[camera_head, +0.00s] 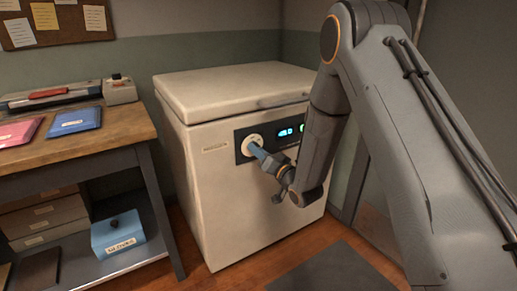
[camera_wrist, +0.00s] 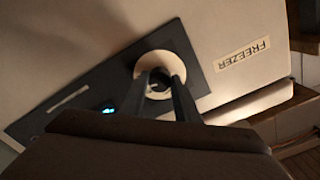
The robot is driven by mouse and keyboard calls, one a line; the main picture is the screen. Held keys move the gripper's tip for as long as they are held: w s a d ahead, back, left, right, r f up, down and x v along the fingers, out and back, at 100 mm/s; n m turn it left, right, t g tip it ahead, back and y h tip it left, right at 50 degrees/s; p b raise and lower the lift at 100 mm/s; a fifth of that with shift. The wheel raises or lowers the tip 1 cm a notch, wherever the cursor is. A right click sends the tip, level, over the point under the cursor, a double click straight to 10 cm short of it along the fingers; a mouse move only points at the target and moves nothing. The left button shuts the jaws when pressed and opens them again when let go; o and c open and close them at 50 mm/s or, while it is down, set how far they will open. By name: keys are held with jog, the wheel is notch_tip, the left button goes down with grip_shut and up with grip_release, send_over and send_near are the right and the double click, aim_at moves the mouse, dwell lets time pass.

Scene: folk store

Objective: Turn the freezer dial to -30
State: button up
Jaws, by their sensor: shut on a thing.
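The white chest freezer (camera_head: 230,190) stands against the wall with its lid shut. Its dark control panel (camera_head: 242,156) is on the front and carries a pale round dial (camera_head: 256,139) and a lit display (camera_head: 290,132); the display digits are too small to read. My gripper (camera_head: 262,149) is at the dial, its fingers closed on the dial's knob. In the wrist view, the two fingers (camera_wrist: 160,85) reach into the pale dial ring (camera_wrist: 172,62) and pinch the dark knob at its centre. The dial's setting cannot be read. The FREEZER label (camera_wrist: 242,53) shows beside the panel.
A wooden workbench (camera_head: 130,130) stands left of the freezer, with a pink folder (camera_head: 18,133) and a blue folder (camera_head: 74,121) on top. A blue box (camera_head: 118,235) sits on its lower shelf. A dark mat (camera_head: 335,268) lies on the floor in front.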

jog(key=shift+r+m+p, duration=0.1)
jog(key=shift+m+p, duration=0.85)
jog(key=shift+m, duration=1.35)
jog(key=o, duration=1)
jog(key=shift+o, duration=0.2)
jog(key=v, duration=0.7)
jog(key=shift+s+d+p, duration=0.25)
jog(key=shift+s+p, duration=0.1)
jog(key=shift+p, duration=0.1)
